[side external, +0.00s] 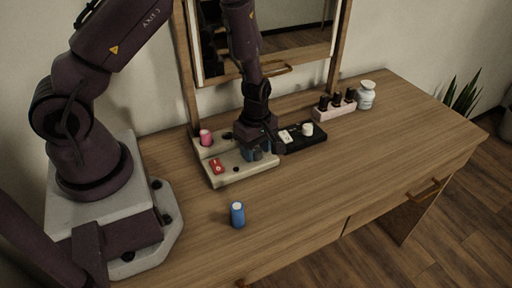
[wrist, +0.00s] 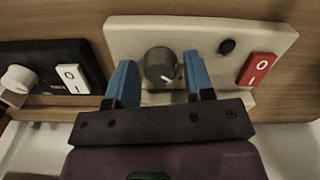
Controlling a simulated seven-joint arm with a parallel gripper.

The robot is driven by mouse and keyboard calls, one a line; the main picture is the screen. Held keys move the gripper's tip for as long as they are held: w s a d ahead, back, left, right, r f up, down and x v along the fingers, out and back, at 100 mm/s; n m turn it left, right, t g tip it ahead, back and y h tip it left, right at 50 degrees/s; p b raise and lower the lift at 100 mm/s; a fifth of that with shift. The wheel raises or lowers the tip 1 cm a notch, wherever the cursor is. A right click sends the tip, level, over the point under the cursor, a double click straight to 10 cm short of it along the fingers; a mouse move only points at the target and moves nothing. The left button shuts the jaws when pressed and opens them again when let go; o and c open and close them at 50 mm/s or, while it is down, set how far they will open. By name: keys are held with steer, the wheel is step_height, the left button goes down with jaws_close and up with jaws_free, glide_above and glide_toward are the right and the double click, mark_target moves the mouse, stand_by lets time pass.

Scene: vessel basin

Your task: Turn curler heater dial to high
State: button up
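The beige curler heater base (side external: 235,177) sits on the table and also fills the upper middle of the wrist view (wrist: 205,38). Its dark grey dial (wrist: 159,65) has a white mark pointing toward the lower right in the wrist view. A red rocker switch (wrist: 257,69) is beside the dial on the base; it also shows in the side view (side external: 216,167). My gripper (wrist: 160,78) is open, with one blue finger on each side of the dial and visible gaps. In the side view my gripper (side external: 257,153) covers most of the dial.
A black base (side external: 305,138) with a white knob (side external: 307,129) and white switch stands right beside the heater. A pink curler (side external: 205,138) is on the heater's back. A blue curler (side external: 237,215) stands in front. A mirror rises behind.

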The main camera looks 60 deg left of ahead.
steer(key=c, duration=0.7)
steer(key=shift+o, duration=0.2)
steer(key=shift+m, duration=0.4)
steer(key=m, duration=0.2)
steer(key=shift+m, duration=0.4)
steer(key=m, duration=0.3)
steer(key=shift+m, duration=0.4)
steer(key=m, duration=1.2)
steer(key=shift+m, duration=0.4)
